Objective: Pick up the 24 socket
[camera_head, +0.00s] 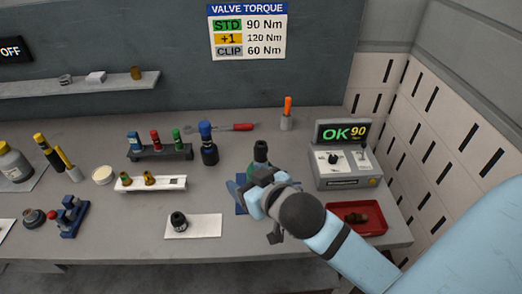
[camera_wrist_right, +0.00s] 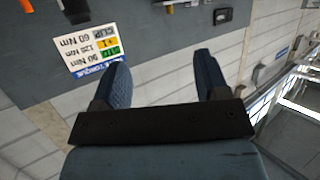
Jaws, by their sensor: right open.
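No number 24 is readable, so I cannot tell which piece is the 24 socket. A dark rack (camera_head: 160,156) on the bench holds a row of upright socket-like pieces: blue-topped (camera_head: 134,141), red-topped (camera_head: 155,139) and green-topped (camera_head: 177,138). My right gripper (camera_wrist_right: 160,68) is open, with nothing between its fingers in the right wrist view. In the head view, my right wrist covers part of a green and black upright piece (camera_head: 260,152) on a blue base, right of the rack. My left gripper is not in view.
A blue and black tool (camera_head: 207,145) stands beside the rack. A white tray (camera_head: 127,184) holds small brass pieces. A black piece (camera_head: 178,221) sits on a white pad. A control box (camera_head: 340,175) reads OK 90; a red tray (camera_head: 375,222) is below it.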

